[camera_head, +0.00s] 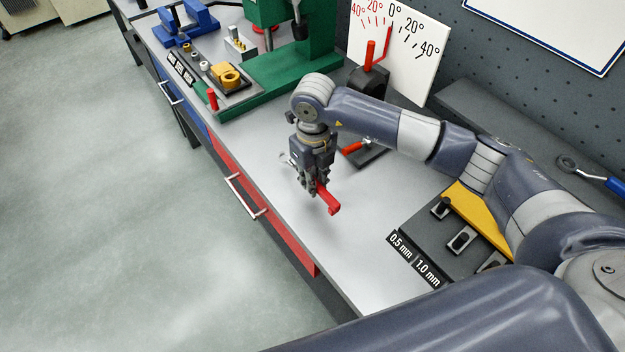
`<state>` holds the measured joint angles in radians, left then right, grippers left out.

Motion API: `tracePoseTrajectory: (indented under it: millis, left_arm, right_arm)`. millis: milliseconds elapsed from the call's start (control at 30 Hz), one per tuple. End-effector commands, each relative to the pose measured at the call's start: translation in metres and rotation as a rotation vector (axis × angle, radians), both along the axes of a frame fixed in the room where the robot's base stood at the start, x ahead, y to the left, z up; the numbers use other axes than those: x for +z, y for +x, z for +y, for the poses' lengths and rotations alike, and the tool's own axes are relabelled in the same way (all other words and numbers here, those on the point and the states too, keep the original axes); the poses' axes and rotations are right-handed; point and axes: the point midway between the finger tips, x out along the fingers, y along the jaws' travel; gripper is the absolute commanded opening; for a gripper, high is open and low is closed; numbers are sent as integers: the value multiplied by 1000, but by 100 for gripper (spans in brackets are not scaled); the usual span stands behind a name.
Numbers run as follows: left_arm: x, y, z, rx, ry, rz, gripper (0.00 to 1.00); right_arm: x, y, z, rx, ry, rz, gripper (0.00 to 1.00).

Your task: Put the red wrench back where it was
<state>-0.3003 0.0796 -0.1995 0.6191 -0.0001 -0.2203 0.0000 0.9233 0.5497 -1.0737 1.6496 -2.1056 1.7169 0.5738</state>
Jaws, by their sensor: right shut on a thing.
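My right gripper (316,184) is shut on the red wrench (328,198) and holds it over the grey bench top. The wrench's red handle end sticks out toward the lower right of the fingers. A pale metal end that looks like its head shows to the left of the gripper. The middle of the wrench is hidden by the fingers. I cannot tell how far it is above the bench. My left gripper is not in view.
Behind the gripper stands an angle dial (395,60) with a red-handled black fixture. A green machine (290,75) stands at the back left. A slotted block labelled 0.5 mm and 1.0 mm (415,235) lies at right. Bench top (300,225) near the front edge is clear.

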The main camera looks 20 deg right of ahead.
Motion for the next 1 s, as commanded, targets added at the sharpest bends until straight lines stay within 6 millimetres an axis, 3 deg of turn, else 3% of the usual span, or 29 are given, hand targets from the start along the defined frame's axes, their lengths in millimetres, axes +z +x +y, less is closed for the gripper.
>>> tracePoseTrajectory:
  millis: [267,467,867,900,967,1000]
  left_arm:
    - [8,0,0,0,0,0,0]
    - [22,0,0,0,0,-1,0]
    - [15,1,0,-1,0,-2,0]
    - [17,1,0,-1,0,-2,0]
    - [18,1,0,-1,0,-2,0]
    - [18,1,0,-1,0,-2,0]
  right_arm:
    - [-5,12,-1,0,1,3,0]
    - [-30,11,-1,0,0,4,0]
    - [-41,12,-2,1,0,0,0]
    - [-40,12,-2,1,0,1,23]
    - [-39,12,-2,1,0,1,34]
    - [-39,12,-2,1,0,1,34]
